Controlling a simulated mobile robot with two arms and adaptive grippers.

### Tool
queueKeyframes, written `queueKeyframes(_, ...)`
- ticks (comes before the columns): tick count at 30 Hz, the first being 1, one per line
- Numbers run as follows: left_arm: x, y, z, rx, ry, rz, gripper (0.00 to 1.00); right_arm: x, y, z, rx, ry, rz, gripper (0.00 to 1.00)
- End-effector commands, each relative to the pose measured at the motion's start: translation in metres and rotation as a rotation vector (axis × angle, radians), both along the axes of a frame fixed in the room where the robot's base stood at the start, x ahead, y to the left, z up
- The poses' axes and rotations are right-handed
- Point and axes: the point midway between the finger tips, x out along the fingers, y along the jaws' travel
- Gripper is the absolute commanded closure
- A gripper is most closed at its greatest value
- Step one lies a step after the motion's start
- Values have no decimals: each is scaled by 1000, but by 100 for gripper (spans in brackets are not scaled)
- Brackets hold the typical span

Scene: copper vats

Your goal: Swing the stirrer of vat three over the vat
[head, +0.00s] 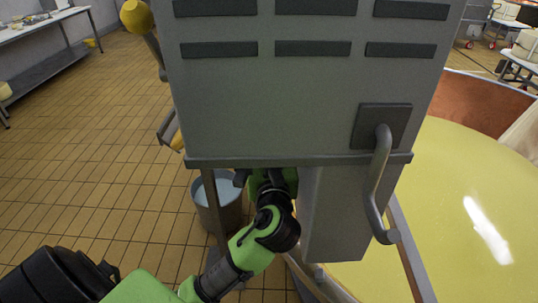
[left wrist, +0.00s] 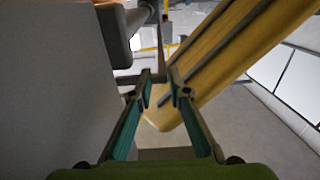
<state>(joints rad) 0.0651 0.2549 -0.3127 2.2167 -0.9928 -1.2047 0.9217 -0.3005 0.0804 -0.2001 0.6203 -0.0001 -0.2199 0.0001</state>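A large grey housing with dark vent slots (head: 310,100) fills the middle of the head view; it looks like the stirrer's drive unit. A bent grey handle (head: 377,190) is fixed to its lower right. The vat (head: 480,95), copper-sided and filled with pale yellow liquid, lies to the right. My left gripper (head: 258,180) is below the housing's lower edge and partly hidden by it. In the left wrist view its fingers (left wrist: 160,90) are apart, with nothing held between them. A yellow beam (left wrist: 225,60) slants behind the fingers. My right gripper is in neither view.
A grey bucket (head: 222,205) stands on the tiled floor just left of my left forearm. A grey wall-like surface (left wrist: 55,90) is close on the left in the wrist view. A yellow knob (head: 136,16) sticks out at upper left. The tiled floor (head: 90,130) at left is clear.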

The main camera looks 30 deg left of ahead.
Motion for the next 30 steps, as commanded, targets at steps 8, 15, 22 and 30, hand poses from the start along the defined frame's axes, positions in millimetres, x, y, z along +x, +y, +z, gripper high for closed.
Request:
queueKeyframes(8, -16, -11, -1, -1, 1, 0, 83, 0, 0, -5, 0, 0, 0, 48)
queueKeyframes(15, -30, -20, -1, -1, 2, 2, 83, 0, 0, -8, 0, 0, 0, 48)
queueKeyframes(22, -43, -30, -1, -1, 1, 1, 83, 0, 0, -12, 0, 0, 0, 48)
queueKeyframes(30, -50, -34, 0, 0, 1, 2, 83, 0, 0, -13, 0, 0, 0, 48)
